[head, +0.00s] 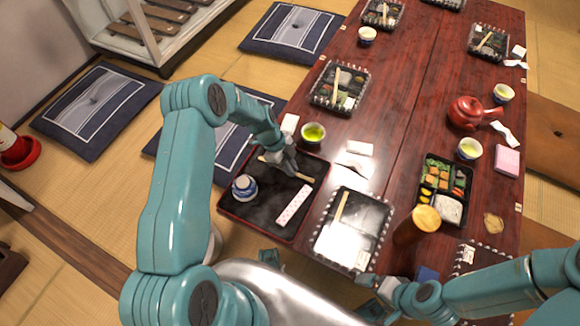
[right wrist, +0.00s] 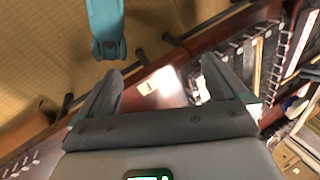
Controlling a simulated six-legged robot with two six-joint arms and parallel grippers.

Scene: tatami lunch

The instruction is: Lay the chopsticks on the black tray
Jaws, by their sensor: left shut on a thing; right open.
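The black tray (head: 262,217) lies at the near left edge of the red-brown table in the head view. My left gripper (head: 287,166) is shut on the pale wooden chopsticks (head: 304,178), over the far part of the tray. The chopsticks run from upper left to lower right, and their middle is hidden by the fingers. I cannot tell whether they touch the tray. My right gripper (head: 372,287) is open and empty at the near table edge. Its spread fingers (right wrist: 160,68) show in the right wrist view.
On the tray stand a blue-and-white cup (head: 244,187) and a white patterned strip (head: 293,206). A black lunch box (head: 352,225) with a stick in it lies to the right. A green tea cup (head: 313,133) stands beyond; a brown cylinder (head: 418,222) stands near my right arm.

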